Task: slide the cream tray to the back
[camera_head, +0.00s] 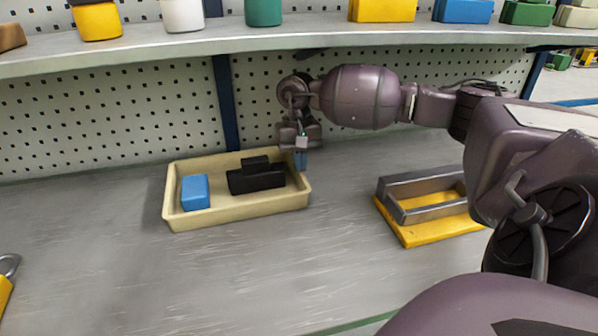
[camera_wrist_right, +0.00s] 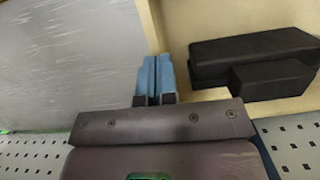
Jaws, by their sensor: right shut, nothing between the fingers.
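The cream tray (camera_head: 238,213) sits on the grey bench near the pegboard, a little left of the middle in the head view. It holds a blue block (camera_head: 195,192) and a black stepped block (camera_head: 256,178). My right gripper (camera_head: 301,160) is shut and empty at the tray's back right corner. In the right wrist view its blue fingertips (camera_wrist_right: 155,72) are together beside the tray's wall (camera_wrist_right: 158,28), with the black block (camera_wrist_right: 250,60) to the right. Whether the fingers touch the wall, I cannot tell. My left gripper is not in view.
A grey metal frame on a yellow base (camera_head: 430,234) stands right of the tray. A shelf (camera_head: 300,34) with coloured containers overhangs the back. The perforated pegboard (camera_head: 110,125) is behind the tray. The bench in front of the tray is clear.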

